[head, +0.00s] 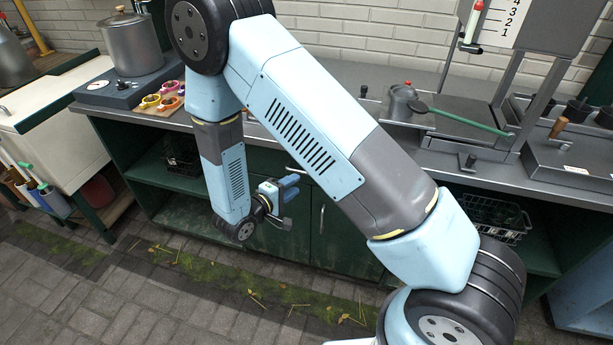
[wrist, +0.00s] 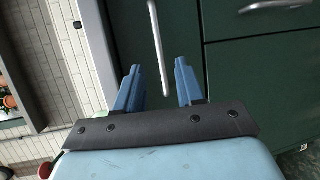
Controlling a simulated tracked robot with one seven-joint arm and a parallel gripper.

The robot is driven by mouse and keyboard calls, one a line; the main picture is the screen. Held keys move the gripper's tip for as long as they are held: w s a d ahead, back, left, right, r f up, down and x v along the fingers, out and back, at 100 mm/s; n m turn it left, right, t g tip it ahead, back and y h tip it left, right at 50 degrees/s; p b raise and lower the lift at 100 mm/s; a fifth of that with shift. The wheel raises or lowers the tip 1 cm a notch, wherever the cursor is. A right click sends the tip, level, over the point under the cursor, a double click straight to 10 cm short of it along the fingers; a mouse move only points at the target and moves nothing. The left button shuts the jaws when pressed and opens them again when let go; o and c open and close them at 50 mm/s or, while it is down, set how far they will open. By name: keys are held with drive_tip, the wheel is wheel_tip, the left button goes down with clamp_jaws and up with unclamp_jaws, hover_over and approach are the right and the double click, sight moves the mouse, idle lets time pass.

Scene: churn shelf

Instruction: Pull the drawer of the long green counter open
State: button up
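The long green counter (head: 345,235) with a grey metal top runs across the head view. Contact between fingers and handle does not show.
A door handle (wrist: 275,5) lies on the green door below the drawer, also seen in the head view (head: 322,219). A pot (head: 132,45) and a grey jug (head: 401,102) stand on the worktop. Paved floor in front is clear apart from moss and leaves.

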sight(307, 176)
drive_tip(key=x, duration=0.8)
clamp_jaws()
drive_tip(key=shift+a, duration=0.1)
idle(0.5)
